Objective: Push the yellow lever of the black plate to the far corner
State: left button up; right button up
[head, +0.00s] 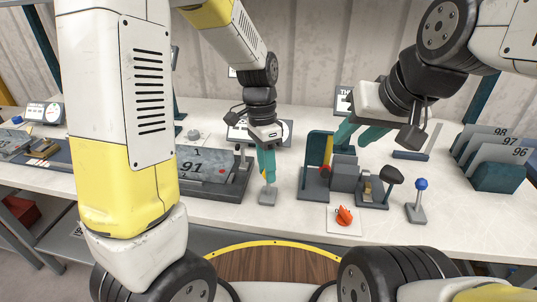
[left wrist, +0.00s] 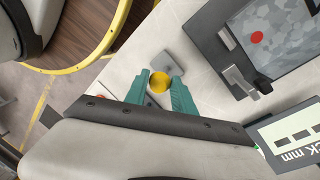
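A yellow ball knob (left wrist: 158,84) shows in the left wrist view, above a small grey base plate (left wrist: 171,67). The same base (head: 267,197) stands near the middle of the bench in the head view. My left gripper (head: 268,176) points down over it. In the left wrist view its teal fingers (left wrist: 160,82) flank the knob closely; whether they press on it I cannot tell. In the head view the fingers mostly hide the knob and its stem. My right gripper (head: 351,142) has its teal fingers apart, by an upright dark teal panel (head: 315,156) with a yellow strip.
A dark plate device (head: 222,188) marked 91 lies left of the grey base. A blue-knobbed lever (head: 420,184) and a black-knobbed device (head: 374,197) stand to the right. An orange-red knob (head: 344,215) sits on a white plate in front. Numbered cards (head: 494,150) stand far right.

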pick_arm(q)
grip_shut()
dwell(1.1)
